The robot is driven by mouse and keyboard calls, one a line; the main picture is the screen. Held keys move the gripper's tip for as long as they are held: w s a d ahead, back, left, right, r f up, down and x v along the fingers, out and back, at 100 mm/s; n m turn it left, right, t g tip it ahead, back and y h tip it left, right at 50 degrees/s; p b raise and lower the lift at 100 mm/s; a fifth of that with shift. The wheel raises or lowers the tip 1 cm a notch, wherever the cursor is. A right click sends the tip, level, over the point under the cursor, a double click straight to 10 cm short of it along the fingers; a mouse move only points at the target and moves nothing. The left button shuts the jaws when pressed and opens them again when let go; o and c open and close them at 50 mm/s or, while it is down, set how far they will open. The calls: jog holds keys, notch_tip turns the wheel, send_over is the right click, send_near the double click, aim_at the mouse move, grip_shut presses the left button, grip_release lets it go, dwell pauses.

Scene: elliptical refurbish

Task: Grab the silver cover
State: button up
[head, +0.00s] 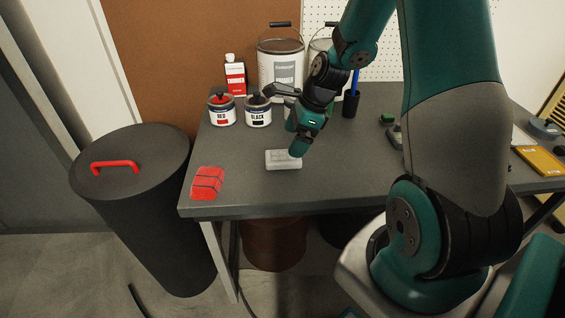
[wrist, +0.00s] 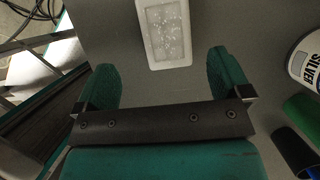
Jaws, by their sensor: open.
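A pale grey rectangular block (head: 283,160) with a recessed, speckled top lies flat on the table; in the wrist view this block (wrist: 165,30) is beyond the fingertips, its far end cut off by the frame. A white can labelled SILVER (wrist: 306,66) stands at the right edge of the wrist view, partly cut off, its top out of frame. In the head view my arm hides most of that area. My gripper (head: 303,146) is low over the table beside the block. Its green fingers are wide apart with nothing between them, as the wrist view shows (wrist: 164,68).
RED (head: 222,111) and BLACK (head: 258,112) paint cans, a red-labelled bottle (head: 235,76) and a large bucket (head: 281,66) stand at the back. A dark pen cup (head: 351,104) is right of my gripper. A red folded cloth (head: 207,182) lies front left.

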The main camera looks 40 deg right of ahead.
aim_at(283, 155)
jog(key=shift+w+b+x, duration=0.2)
jog(key=shift+b+x, duration=0.05)
jog(key=shift+x, duration=1.4)
jog(key=shift+w+b+x, duration=0.2)
jog(key=shift+x, duration=1.45)
jog(key=shift+d+f, duration=0.1)
jog(key=shift+d, duration=0.1)
jog(key=c, duration=1.2)
jog(key=shift+o, duration=0.2)
jog(key=shift+w, duration=0.1)
